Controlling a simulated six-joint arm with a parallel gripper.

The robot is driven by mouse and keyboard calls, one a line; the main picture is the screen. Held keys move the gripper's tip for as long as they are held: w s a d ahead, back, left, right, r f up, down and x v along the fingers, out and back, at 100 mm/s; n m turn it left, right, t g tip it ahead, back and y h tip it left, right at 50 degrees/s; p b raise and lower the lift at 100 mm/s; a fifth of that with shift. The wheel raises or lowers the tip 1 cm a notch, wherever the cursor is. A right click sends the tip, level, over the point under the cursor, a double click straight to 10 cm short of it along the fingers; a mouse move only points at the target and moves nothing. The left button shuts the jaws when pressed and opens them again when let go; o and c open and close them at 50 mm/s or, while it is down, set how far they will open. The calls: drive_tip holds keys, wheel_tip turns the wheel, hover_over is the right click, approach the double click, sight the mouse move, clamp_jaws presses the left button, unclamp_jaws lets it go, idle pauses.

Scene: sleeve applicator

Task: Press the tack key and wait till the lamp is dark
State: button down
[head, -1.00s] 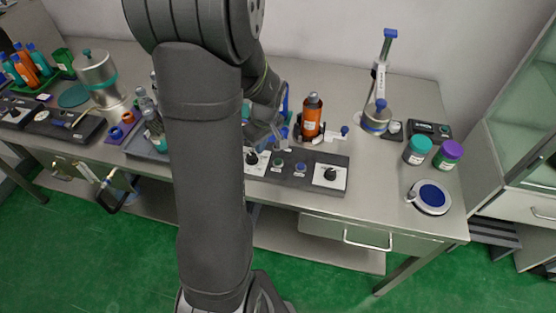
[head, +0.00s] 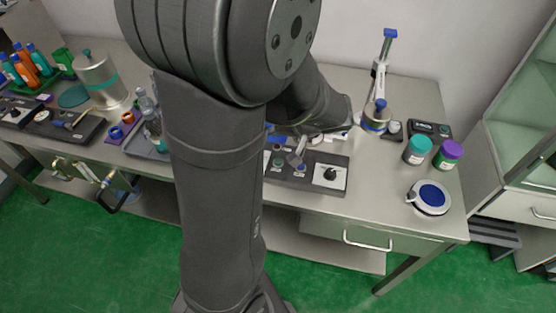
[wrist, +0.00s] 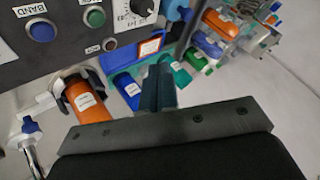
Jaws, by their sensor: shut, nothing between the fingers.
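The dark control panel (head: 314,186) lies on the bench, partly behind my arm in the head view. Its green key (wrist: 95,17) and its blue key (wrist: 41,31), labelled BAND, show at the top left of the wrist view. The green key's label is cut off. A small grey round spot (wrist: 110,44) is beside a small label; I cannot tell whether it is the lamp, and no glow shows. My gripper (wrist: 157,85) is shut and empty. In the head view my gripper (head: 298,155) is close by the blue key (head: 300,168); contact is unclear.
An orange bottle (wrist: 88,100) stands beside the panel. A dial knob (wrist: 143,8) is next to the green key. Blue and green tubes (wrist: 125,88) lie near my fingers. A stand with a jar (head: 376,115) and two lidded jars (head: 417,150) are to the right.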

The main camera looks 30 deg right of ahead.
drive_tip(key=shift+f, duration=4.45)
drive_tip(key=shift+f, duration=0.1)
drive_tip(key=shift+f, duration=0.3)
drive_tip(key=shift+f, duration=0.6)
drive_tip(key=shift+r, duration=0.1)
drive_tip(key=shift+r, duration=0.95)
drive_tip(key=shift+r, duration=2.5)
